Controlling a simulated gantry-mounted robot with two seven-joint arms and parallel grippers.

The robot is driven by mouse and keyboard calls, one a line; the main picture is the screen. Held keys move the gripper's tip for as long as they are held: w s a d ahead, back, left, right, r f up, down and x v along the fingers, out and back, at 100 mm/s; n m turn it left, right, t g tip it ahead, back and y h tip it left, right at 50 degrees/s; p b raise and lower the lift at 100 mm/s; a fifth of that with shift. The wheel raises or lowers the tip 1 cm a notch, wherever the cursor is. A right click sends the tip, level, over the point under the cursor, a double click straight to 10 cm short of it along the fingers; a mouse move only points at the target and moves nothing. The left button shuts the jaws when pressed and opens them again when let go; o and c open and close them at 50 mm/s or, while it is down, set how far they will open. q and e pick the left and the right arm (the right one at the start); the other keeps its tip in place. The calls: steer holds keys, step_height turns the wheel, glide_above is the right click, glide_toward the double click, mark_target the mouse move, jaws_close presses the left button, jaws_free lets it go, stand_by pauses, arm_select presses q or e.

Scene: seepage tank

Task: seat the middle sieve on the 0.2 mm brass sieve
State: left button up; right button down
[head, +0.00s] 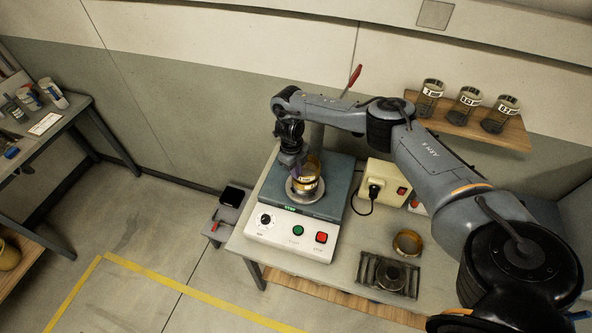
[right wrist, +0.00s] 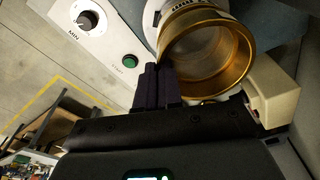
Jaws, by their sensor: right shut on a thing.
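My right gripper (head: 298,170) is over the shaker and shut on the rim wall of a brass sieve, the middle sieve (head: 314,164). In the right wrist view its fingers (right wrist: 158,82) are close together at the wall of this sieve (right wrist: 240,60), whose open top and mesh show. In the head view another brass ring, apparently the 0.2 mm sieve (head: 305,186), shows right below it on the shaker's round plate (head: 304,198). I cannot tell whether the two touch or a gap remains. My left gripper is out of view.
The shaker (head: 290,236) has a knob, a green and a red button. Right of it are a beige socket box (head: 384,186), a loose brass ring (head: 408,242) and a dark rack (head: 390,275). A shelf (head: 470,128) holds three jars.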

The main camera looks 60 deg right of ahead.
steer(key=shift+f+b, duration=0.5)
steer(key=shift+f, duration=0.2)
steer(key=c, duration=1.2)
jaws_free()
steer(key=shift+r, duration=0.1)
steer(key=shift+w+r, duration=0.1)
steer(key=shift+r, duration=0.35)
steer(key=r+p, duration=0.1)
steer(key=r, duration=0.2)
steer(key=r+p, duration=0.1)
steer(key=r, duration=0.2)
steer(key=w+r+p, duration=0.1)
steer(key=r, duration=0.2)
steer(key=shift+d+r, duration=0.1)
steer(key=shift+r, duration=0.3)
steer(key=shift+f, duration=0.1)
